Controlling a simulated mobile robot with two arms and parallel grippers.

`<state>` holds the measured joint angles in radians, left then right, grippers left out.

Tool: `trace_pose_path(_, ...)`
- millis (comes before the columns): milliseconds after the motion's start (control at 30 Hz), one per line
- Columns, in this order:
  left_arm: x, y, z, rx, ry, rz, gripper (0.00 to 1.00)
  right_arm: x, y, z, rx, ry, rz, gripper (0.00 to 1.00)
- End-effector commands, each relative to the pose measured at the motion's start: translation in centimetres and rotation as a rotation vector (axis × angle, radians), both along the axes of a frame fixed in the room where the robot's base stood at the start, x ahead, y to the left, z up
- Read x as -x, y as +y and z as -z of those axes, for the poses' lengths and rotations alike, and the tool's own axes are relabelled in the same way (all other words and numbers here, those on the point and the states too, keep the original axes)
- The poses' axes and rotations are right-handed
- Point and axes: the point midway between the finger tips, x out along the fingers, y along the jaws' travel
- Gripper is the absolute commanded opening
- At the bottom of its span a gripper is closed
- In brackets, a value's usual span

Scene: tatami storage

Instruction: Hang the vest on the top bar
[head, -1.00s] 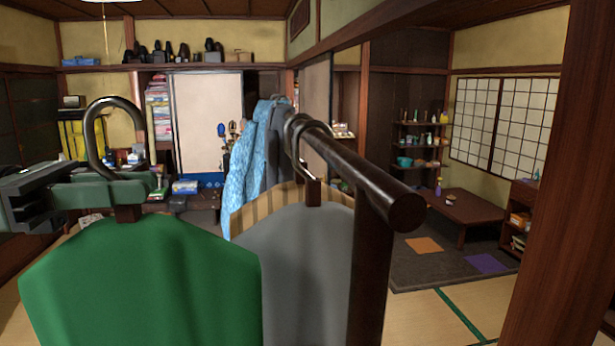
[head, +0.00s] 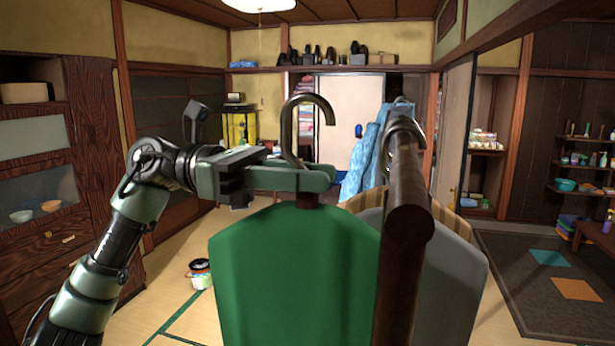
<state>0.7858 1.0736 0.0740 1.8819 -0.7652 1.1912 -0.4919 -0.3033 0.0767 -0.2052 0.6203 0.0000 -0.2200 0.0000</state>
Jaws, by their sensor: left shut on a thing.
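The green vest (head: 295,270) hangs from a hanger with a metal hook (head: 305,115). My left gripper (head: 318,179) is shut on the hanger just below the hook and holds the vest upright. The hook's open end faces right, towards the top bar (head: 408,190). The hook is left of the bar and apart from it, its top higher in the picture than the bar's near end. The vest's right edge meets the bar's dark post (head: 397,300) in the picture; whether they touch I cannot tell. My right gripper is not in view.
A grey garment (head: 450,275), a striped one and a blue patterned one (head: 365,160) hang along the bar. A small bucket (head: 200,272) stands on the tatami at left. A wooden cabinet (head: 45,180) lines the left wall. A dark rug (head: 520,265) lies at right.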

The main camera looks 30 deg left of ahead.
Motion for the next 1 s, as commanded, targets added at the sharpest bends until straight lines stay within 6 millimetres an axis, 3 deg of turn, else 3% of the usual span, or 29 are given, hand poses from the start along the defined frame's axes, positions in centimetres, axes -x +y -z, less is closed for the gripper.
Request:
trace_pose_path(333,-0.6,-2.3,0.2,0.002,-0.002,0.001,0.0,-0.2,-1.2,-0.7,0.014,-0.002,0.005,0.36)
trace_pose_path(1000,-1.9,-6.8,0.7,0.001,0.0,0.002,0.0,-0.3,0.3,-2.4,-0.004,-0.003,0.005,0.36)
